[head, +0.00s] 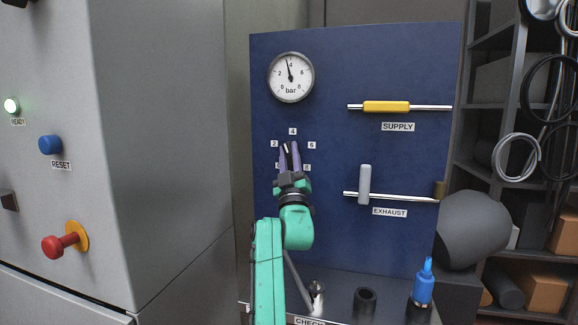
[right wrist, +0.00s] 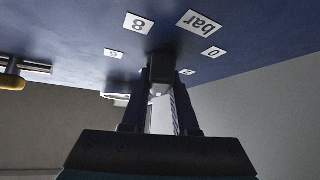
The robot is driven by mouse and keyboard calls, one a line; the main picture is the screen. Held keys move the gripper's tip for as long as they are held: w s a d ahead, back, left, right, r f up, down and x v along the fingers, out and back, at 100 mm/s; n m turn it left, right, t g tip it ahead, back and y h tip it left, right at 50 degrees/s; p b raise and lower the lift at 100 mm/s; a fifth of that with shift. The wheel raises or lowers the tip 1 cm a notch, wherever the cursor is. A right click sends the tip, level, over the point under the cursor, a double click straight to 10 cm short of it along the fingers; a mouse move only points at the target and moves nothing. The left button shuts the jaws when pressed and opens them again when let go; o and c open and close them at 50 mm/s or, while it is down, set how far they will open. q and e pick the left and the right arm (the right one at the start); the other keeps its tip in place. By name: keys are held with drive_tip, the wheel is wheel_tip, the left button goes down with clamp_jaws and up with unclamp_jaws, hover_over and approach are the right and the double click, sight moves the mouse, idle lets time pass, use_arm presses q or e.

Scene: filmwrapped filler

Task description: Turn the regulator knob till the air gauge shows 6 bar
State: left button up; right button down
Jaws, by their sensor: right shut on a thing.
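The round air gauge (head: 291,77) is at the upper left of the blue panel. Its needle points almost straight up, at or slightly left of the 4. My right gripper (head: 290,148) is at the panel below the gauge, amid the labels 2, 4, 6 and 8. It is shut on the regulator knob, which the fingers mostly hide in the head view. In the right wrist view the fingers (right wrist: 160,100) reach up to the panel, with the dark knob (right wrist: 161,68) between their tips. My left gripper is not in view.
Right of the knob are the yellow SUPPLY handle (head: 386,106) and the grey EXHAUST handle (head: 365,185). A blue bottle (head: 423,283) stands on the ledge below. A grey cabinet (head: 170,150) with a RESET button (head: 50,145) and a red knob (head: 55,246) stands left.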

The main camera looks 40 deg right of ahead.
drive_tip(key=m+g+h, duration=0.2)
drive_tip(key=m+h, duration=0.1)
drive_tip(key=m, duration=0.1)
drive_tip(key=shift+w, duration=0.1)
drive_tip(key=m+g+h, duration=0.2)
drive_tip(key=m, duration=0.1)
drive_tip(key=m+g+h, duration=0.2)
drive_tip(key=m, duration=0.1)
drive_tip(key=shift+r+m+g+h+p, duration=0.1)
drive_tip(key=shift+m+g+h+p, duration=0.2)
drive_tip(key=shift+p, duration=0.1)
drive_tip(key=m+g+h, duration=0.1)
drive_tip(key=m+g, duration=0.2)
drive_tip(key=m, duration=0.1)
drive_tip(key=m+g+h+p, duration=0.1)
drive_tip(key=m+g, duration=0.3)
drive_tip(key=shift+g+h, duration=0.3)
drive_tip(key=m+g+p, duration=0.1)
drive_tip(key=m+g, duration=0.2)
drive_tip(key=m, duration=0.1)
drive_tip(key=m+g+y, duration=0.1)
drive_tip(key=m+g, duration=0.3)
drive_tip(key=shift+s+d+m+p, duration=0.1)
drive_tip(key=shift+s+m+p, duration=0.1)
drive_tip(key=shift+m+p, duration=0.2)
drive_tip(key=shift+g, duration=0.3)
drive_tip(key=c, duration=0.7)
unclamp_jaws()
